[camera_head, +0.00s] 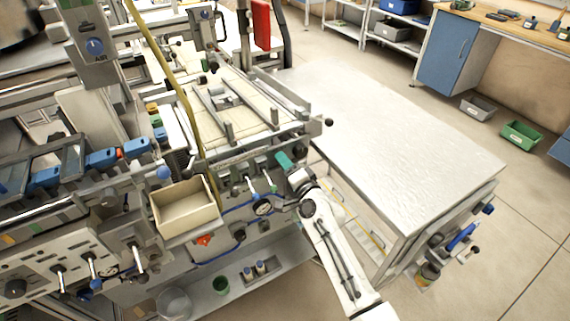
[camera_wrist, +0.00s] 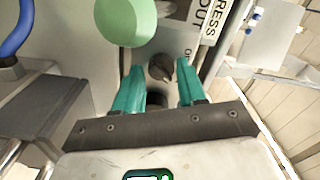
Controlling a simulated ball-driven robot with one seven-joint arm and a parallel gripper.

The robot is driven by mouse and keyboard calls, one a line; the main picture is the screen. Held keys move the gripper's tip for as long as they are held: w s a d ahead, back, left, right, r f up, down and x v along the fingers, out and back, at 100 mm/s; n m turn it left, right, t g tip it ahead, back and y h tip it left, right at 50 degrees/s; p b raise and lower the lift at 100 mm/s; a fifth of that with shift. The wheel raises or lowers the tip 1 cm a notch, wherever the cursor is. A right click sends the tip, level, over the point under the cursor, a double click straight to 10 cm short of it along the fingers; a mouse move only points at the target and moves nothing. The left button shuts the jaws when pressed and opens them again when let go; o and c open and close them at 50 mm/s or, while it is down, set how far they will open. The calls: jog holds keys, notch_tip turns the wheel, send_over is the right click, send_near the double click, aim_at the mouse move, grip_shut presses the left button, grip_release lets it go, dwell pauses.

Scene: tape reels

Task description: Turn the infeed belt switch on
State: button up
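A small dark rotary knob (camera_wrist: 160,68) sits on the grey machine panel in the wrist view, likely the infeed belt switch. Part of a label beside it is visible, but its full wording is cut off. My gripper (camera_wrist: 159,75) is open, with its teal fingers on either side of the knob and gaps to it. I cannot tell how far the fingertips are from the panel. In the head view my gripper (camera_head: 283,158) is at the machine's front right corner, and the knob is hidden there.
A grey block (camera_wrist: 60,110) stands at left. In the head view, a cream bin (camera_head: 186,222) is left of my arm and a bare metal table (camera_head: 400,130) right.

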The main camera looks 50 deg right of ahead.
jog(key=o, duration=0.3)
jog(key=v, duration=1)
jog(key=shift+s, duration=0.4)
jog(key=shift+a, duration=0.1)
jog(key=s+a+f+n+g+y, duration=0.3)
jog(key=a+n+g+y, duration=0.1)
jog(key=a+n, duration=0.25)
jog(key=s+a+f+n+g+y, duration=0.3)
jog(key=s+a+f+n+g, duration=0.15)
jog(key=a, duration=0.25)
jog(key=s+n+g+h, duration=0.2)
jog(key=s+n+g, duration=0.3)
jog(key=s, duration=1.1)
jog(key=g, duration=0.3)
jog(key=shift+s+a+r+n, duration=0.25)
jog(key=shift+s+a+n, duration=0.1)
jog(key=shift+a+n, duration=0.05)
